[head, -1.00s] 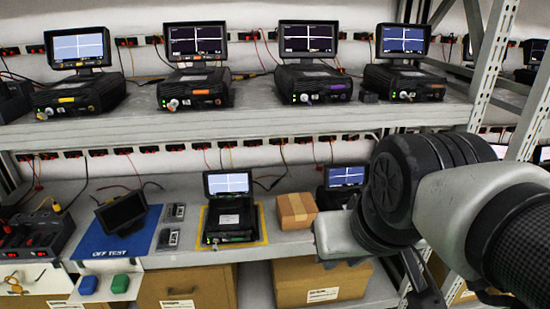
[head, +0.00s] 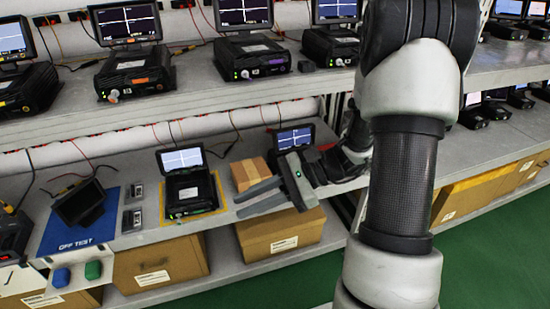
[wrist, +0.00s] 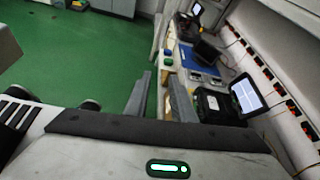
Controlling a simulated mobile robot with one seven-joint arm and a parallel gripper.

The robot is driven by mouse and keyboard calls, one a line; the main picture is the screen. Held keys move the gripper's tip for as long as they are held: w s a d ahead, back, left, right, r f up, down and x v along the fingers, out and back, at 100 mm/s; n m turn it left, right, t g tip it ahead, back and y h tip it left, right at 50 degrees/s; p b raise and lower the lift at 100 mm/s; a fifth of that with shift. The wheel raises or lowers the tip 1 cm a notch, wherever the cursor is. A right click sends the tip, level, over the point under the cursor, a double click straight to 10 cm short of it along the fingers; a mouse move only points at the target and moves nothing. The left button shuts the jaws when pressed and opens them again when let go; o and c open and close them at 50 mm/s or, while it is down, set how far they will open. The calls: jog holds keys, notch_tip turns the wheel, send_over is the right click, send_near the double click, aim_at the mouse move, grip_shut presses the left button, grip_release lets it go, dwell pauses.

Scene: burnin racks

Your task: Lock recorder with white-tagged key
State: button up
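A recorder (head: 190,190) with a lit screen sits on a yellow-edged mat on the lower shelf, with a green label on its front. It also shows in the wrist view (wrist: 216,104). My gripper (head: 240,203) is open and empty over the front of the lower shelf, right of that recorder, fingers pointing left. In the wrist view the fingers (wrist: 160,88) stand apart with nothing between them. Several upper-shelf recorders have colored labels, such as an orange-labeled one (head: 135,73) and a purple-labeled one (head: 250,56). I cannot make out a white-tagged key.
A cardboard box (head: 250,173) and another recorder (head: 294,140) are beside and behind my gripper. A blue OFF TEST mat (head: 82,228) holds a dark-screened unit (head: 78,203). Cartons (head: 280,238) stand below; green floor is clear.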

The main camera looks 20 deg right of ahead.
jog(key=w+d+f+m+t+p, duration=0.4)
jog(key=w+d+f+m+t, duration=0.35)
jog(key=d+m+t, duration=0.45)
jog(key=s+d+f+m+t+h+p, duration=0.1)
jog(key=s+d+f+m+t+h, duration=0.15)
jog(key=d+f+m+h, duration=0.45)
jog(key=s+d+f+m+t+h+p, duration=0.2)
jog(key=s+d+f+m+h, duration=0.25)
jog(key=f+m, duration=0.45)
jog(key=w+a+f+n+b, duration=0.1)
jog(key=w, duration=1.6)
jog(key=shift+w+a+h, duration=0.25)
jog(key=shift+a+h, duration=0.1)
jog(key=shift+a, duration=0.05)
jog(key=shift+f, duration=0.1)
grip_shut()
